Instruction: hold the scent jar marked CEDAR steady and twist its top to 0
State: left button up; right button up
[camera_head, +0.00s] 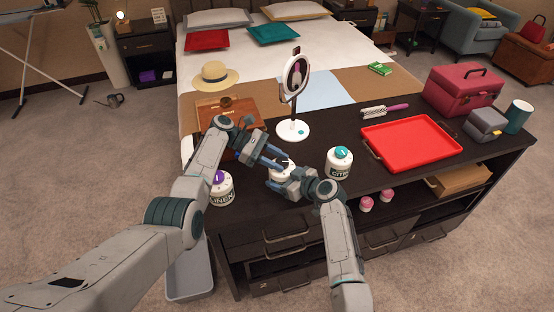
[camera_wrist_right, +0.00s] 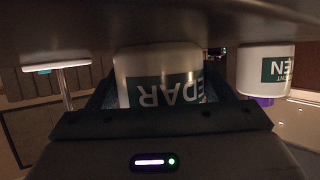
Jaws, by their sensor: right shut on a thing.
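The CEDAR jar (camera_wrist_right: 160,78) is white with a green label and appears upside down between the fingers in the right wrist view. In the head view the CEDAR jar (camera_head: 281,173) stands on the dark counter, mostly hidden by both grippers. My right gripper (camera_head: 279,180) is shut on its body from the front right. My left gripper (camera_head: 282,161) reaches in from the left at the height of the jar's top, its two fingers apart. The top's dial and its setting are hidden.
The LINEN jar (camera_head: 221,188) with a purple top stands to the left, and the CITRUS jar (camera_head: 339,163) with a teal top to the right. A round mirror (camera_head: 294,76) stands behind. A red tray (camera_head: 411,140) lies further right. The counter's front edge is close.

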pick_arm(q)
jog(key=o, duration=0.4)
jog(key=shift+a, duration=0.1)
jog(key=v, duration=1.2)
jog(key=shift+w+f, duration=0.1)
jog(key=shift+f, duration=0.05)
